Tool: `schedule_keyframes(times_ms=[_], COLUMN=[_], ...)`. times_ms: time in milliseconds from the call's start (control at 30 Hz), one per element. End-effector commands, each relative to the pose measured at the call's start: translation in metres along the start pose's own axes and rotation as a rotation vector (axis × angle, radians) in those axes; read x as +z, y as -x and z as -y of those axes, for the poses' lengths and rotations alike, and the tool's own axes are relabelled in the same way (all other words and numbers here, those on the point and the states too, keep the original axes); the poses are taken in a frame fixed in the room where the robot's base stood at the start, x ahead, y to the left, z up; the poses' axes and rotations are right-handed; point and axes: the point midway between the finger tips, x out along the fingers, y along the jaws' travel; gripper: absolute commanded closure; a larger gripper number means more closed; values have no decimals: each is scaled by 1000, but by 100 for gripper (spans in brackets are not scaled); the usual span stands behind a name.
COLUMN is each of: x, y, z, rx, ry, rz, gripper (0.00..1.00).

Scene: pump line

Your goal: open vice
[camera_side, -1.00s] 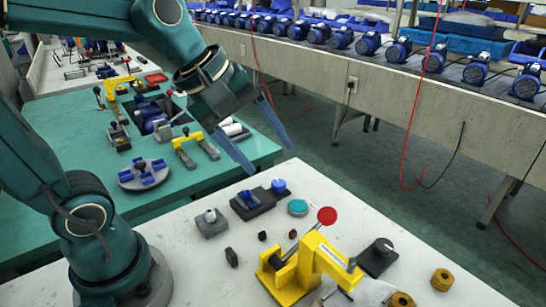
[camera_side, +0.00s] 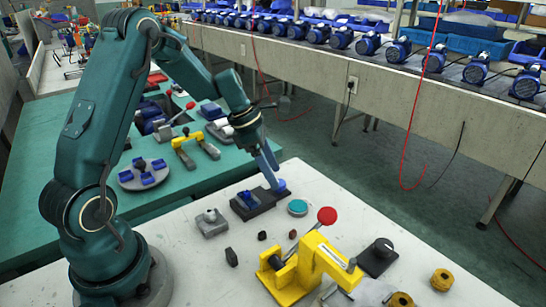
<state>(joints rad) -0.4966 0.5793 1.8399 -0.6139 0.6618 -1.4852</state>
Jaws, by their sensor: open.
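A yellow vice (camera_side: 318,262) stands on the white table, with a lever ending in a red knob (camera_side: 327,216) that rises above it. My gripper (camera_side: 272,183) is open, with its blue fingers pointing down at the far edge of the white table. Its tips are at the blue round knob (camera_side: 280,187) on a dark block (camera_side: 258,203); I cannot tell whether they touch it. The fingers overlap in this view, so the space between them is hidden. The vice is nearer the camera and to the right of my gripper, apart from it.
A teal round button (camera_side: 297,207) sits between the dark block and the vice. A grey block (camera_side: 212,224), small dark pieces, a black fixture (camera_side: 378,258) and brass-coloured parts (camera_side: 442,279) are on the white table. A green table (camera_side: 205,178) with fixtures stands behind.

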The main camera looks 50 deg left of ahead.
Motion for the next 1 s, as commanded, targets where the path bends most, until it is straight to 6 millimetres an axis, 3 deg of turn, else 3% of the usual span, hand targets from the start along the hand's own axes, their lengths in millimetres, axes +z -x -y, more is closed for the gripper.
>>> schedule_keyframes(times_ms=[200, 500, 567, 700, 1000], x=[0, 0, 0, 0, 1], y=[-22, -25, -25, -25, -25], z=[1, 0, 0, 0, 0], rx=[-2, 1, 1, 1, -9], ry=[-3, -2, -3, -3, -30], rz=[0, 0, 0, 0, 0], gripper=[29, 29, 48, 100, 100])
